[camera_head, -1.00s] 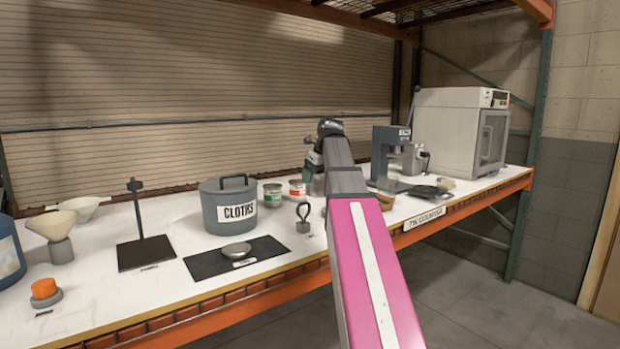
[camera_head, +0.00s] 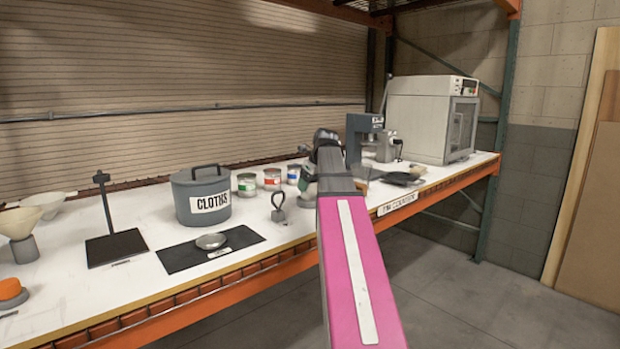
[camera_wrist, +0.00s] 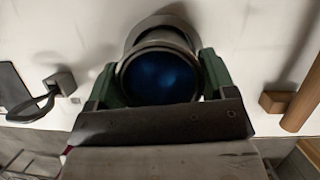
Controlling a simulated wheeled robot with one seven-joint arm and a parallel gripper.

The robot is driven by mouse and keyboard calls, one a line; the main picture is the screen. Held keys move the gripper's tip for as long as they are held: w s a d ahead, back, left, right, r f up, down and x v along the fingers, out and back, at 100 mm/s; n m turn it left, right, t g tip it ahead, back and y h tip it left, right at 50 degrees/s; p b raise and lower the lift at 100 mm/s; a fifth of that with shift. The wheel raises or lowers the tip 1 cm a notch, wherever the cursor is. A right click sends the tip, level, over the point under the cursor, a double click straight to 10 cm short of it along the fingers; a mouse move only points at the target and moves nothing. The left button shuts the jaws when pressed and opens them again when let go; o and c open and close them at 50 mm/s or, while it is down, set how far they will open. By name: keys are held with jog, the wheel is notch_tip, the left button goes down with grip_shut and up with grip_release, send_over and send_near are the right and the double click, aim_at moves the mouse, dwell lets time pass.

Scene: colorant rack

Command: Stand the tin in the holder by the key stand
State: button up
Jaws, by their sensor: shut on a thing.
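My gripper (camera_wrist: 158,85) is shut on a round tin (camera_wrist: 158,78) with a dark blue top. Its green fingers press the tin from both sides. A pale grey round holder (camera_wrist: 165,22) shows behind and around the tin's far edge. I cannot tell whether the tin is seated in it or just above it. A small grey block with a dark loop (camera_wrist: 60,82), perhaps the key stand, is left of the tin. It also stands on the bench in the head view (camera_head: 278,207). There my arm hides the held tin.
Green (camera_head: 247,185), red (camera_head: 272,180) and blue-labelled (camera_head: 293,175) tins stand behind the loop stand. A grey CLOTHS pot (camera_head: 201,196) and black mat (camera_head: 190,252) are to the left. A brown block with a rod (camera_wrist: 275,102) is right of the tin.

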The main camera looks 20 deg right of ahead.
jog(key=shift+f, duration=0.5)
jog(key=shift+f, duration=0.15)
jog(key=o, duration=1.1)
jog(key=v, duration=1.2)
